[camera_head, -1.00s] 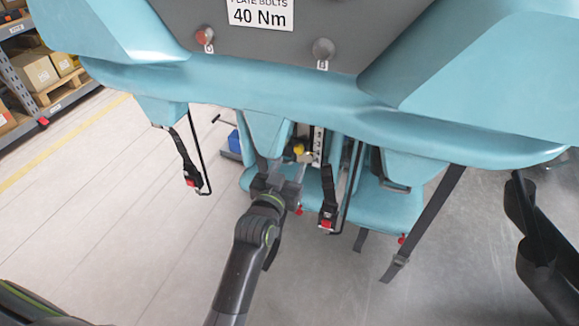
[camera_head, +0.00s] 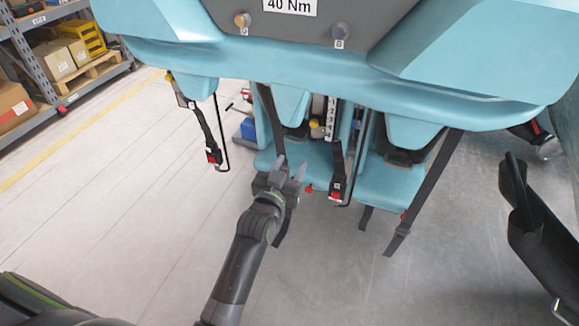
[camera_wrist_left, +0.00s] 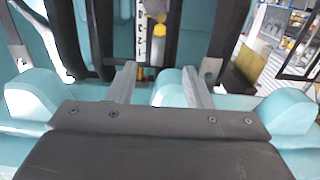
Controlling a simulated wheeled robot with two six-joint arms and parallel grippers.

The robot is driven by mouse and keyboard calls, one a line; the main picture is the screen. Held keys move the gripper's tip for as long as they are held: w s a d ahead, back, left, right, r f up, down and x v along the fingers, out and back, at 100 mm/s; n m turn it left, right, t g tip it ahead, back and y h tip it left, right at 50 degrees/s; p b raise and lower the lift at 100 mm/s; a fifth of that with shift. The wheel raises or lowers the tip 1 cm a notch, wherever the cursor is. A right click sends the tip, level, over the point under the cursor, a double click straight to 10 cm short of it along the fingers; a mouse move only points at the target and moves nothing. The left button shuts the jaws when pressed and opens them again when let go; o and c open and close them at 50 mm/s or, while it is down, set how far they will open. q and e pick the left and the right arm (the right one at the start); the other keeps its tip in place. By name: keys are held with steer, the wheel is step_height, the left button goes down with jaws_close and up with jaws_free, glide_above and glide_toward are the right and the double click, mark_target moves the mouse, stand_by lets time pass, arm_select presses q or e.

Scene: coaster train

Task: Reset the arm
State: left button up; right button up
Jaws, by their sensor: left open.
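My left gripper (camera_head: 291,166) is open and empty in front of the teal coaster seats (camera_head: 311,158). Its two fingers stand apart and point toward the seat row. In the left wrist view the open fingers (camera_wrist_left: 158,82) frame a gap with nothing held in it. Behind that gap are a white marked strip (camera_wrist_left: 141,32) and a yellow knob (camera_wrist_left: 160,28). The same strip (camera_head: 331,118) shows in the head view between the seats. My right gripper does not show in either view.
A teal car body (camera_head: 330,75) with a grey panel hangs across the top. Black straps with red buckles (camera_head: 213,156) hang below it. A shelf with boxes (camera_head: 60,60) stands at the left. The floor (camera_head: 120,210) at left is clear.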

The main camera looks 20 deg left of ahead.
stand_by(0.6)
arm_select(q)
steer(key=s+a+f+g, duration=0.25)
steer(key=s+f, duration=0.35)
steer(key=f, duration=0.6)
steer(key=s+a+f+g, duration=0.1)
steer(key=s+f+g, duration=0.3)
steer(key=f, duration=0.8)
steer(key=s+a+f+g, duration=0.2)
steer(key=s+f, duration=0.5)
steer(key=f, duration=0.5)
steer(key=s+a+f+g, duration=0.2)
steer(key=s+f, duration=0.3)
steer(key=s, duration=0.6)
steer(key=s+a+f+g+y, duration=0.1)
steer(key=s+f, duration=0.4)
steer(key=s, duration=0.7)
steer(key=s+a+f+n+g, duration=0.1)
steer(key=s+a+f+g, duration=0.2)
steer(key=s, duration=0.9)
step_height(320, 180, down, 3)
steer(key=shift+g+y, duration=0.3)
steer(key=shift+g, duration=0.85)
